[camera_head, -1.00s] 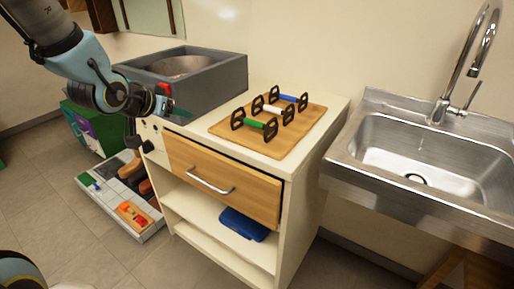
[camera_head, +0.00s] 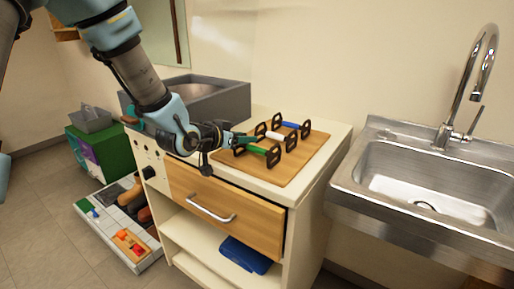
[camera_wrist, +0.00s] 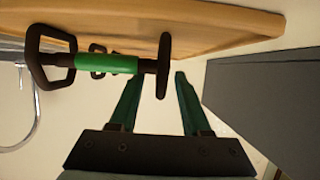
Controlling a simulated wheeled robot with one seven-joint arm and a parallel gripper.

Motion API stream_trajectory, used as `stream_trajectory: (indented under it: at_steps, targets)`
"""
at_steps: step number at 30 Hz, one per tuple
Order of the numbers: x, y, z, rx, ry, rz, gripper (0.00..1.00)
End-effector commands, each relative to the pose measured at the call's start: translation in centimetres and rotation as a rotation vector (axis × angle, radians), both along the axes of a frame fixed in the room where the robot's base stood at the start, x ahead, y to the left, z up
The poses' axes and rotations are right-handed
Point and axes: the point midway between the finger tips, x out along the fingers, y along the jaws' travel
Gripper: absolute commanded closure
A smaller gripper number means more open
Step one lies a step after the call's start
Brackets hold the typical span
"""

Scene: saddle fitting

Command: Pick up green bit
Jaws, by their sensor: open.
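The green bit (camera_head: 257,150) is a short bar with a green middle and black end rings. It stands nearest the front on a wooden board (camera_head: 296,170), on top of the cabinet. In the wrist view the green bit (camera_wrist: 106,63) is at the upper left, with one black end piece just above my fingertips. My gripper (camera_head: 246,139) is open and empty, at the left end of the green bit. In the wrist view its two green fingers (camera_wrist: 156,80) point toward the board, and the green middle lies left of them, not between them.
Bits with a white middle (camera_head: 275,136) and a blue middle (camera_head: 291,125) stand behind the green one. A grey basin block (camera_head: 215,98) is close behind and left of my gripper. A steel sink (camera_head: 425,180) is at the right. A drawer (camera_head: 225,208) is below.

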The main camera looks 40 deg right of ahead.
Motion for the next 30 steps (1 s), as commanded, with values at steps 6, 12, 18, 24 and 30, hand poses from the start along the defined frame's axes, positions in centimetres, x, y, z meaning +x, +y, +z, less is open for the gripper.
stream_trajectory:
  at_steps: [6, 12, 18, 24, 30]
  targets:
    - [0.5, -1.8, -0.7, 0.000, 0.000, 0.000, 0.53]
    - [0.5, -1.9, -0.8, 0.001, 0.000, 0.000, 0.53]
    - [0.5, -1.9, -0.8, 0.000, 0.000, 0.000, 0.73]
    - [0.5, -1.8, -0.8, 0.000, 0.000, 0.000, 0.95]
    - [0.5, -1.8, -0.8, 0.000, 0.000, 0.000, 1.00]
